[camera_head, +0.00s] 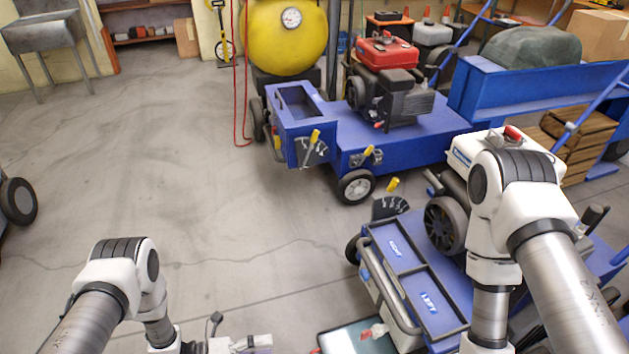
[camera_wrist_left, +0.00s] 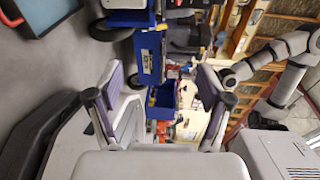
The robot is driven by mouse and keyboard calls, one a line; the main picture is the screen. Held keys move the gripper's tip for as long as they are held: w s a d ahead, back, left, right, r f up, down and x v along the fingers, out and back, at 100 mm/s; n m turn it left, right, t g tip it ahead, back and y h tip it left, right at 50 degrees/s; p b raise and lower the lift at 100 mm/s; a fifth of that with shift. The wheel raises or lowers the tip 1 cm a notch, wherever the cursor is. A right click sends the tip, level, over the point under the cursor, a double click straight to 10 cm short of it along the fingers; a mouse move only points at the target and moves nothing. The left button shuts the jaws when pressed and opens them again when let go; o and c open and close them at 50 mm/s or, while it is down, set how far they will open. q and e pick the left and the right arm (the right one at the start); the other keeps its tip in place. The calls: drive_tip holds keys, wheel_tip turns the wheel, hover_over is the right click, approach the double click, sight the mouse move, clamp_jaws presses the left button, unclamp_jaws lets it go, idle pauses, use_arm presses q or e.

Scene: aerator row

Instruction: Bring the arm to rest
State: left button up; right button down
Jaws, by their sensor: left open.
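My left gripper (camera_head: 240,345) is at the bottom edge of the head view, partly cut off, above the grey floor and left of a dark-screened flat object. In the left wrist view my left gripper (camera_wrist_left: 157,82) shows its two purple-grey fingers wide apart, with nothing between them. My left arm (camera_head: 115,285) is bent at the lower left. My right arm (camera_head: 510,215) stands at the right, in front of a blue machine, and runs down out of the picture. My right gripper is not seen.
A blue cart with trays (camera_head: 415,285) stands between my arms, near the right one. Behind it are a blue machine with a red-topped engine (camera_head: 387,80) and a yellow tank (camera_head: 285,35). A sink (camera_head: 43,33) is at the far left. Open concrete floor (camera_head: 150,150) lies left of centre.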

use_arm(q)
drive_tip(key=s+f+m+g+y+b, duration=0.1)
drive_tip(key=s+f+m+g+y, duration=0.1)
drive_tip(key=s+f+m+g, duration=0.3)
drive_tip(key=s+f+m+g+y+b, duration=0.1)
drive_tip(key=s+m+g+y+b, duration=0.15)
drive_tip(key=s, duration=0.55)
drive_tip(key=s+a+f+m+g+y+b, duration=0.35)
drive_tip(key=s+a+m+y, duration=0.85)
drive_tip(key=m, duration=0.5)
drive_tip(key=w+a+r+m+t+b, duration=0.1)
drive_tip(key=w+r+m+t+b, duration=0.15)
drive_tip(key=w+m+t, duration=0.85)
wheel_tip(320, 180, up, 37)
drive_tip(key=s+m+g+p, duration=0.1)
drive_tip(key=m+g+p, duration=0.1)
drive_tip(key=p, duration=3.5)
drive_tip(key=shift+s+a+g, duration=0.15)
drive_tip(key=shift+s+g, duration=0.25)
drive_tip(key=shift+g, duration=0.3)
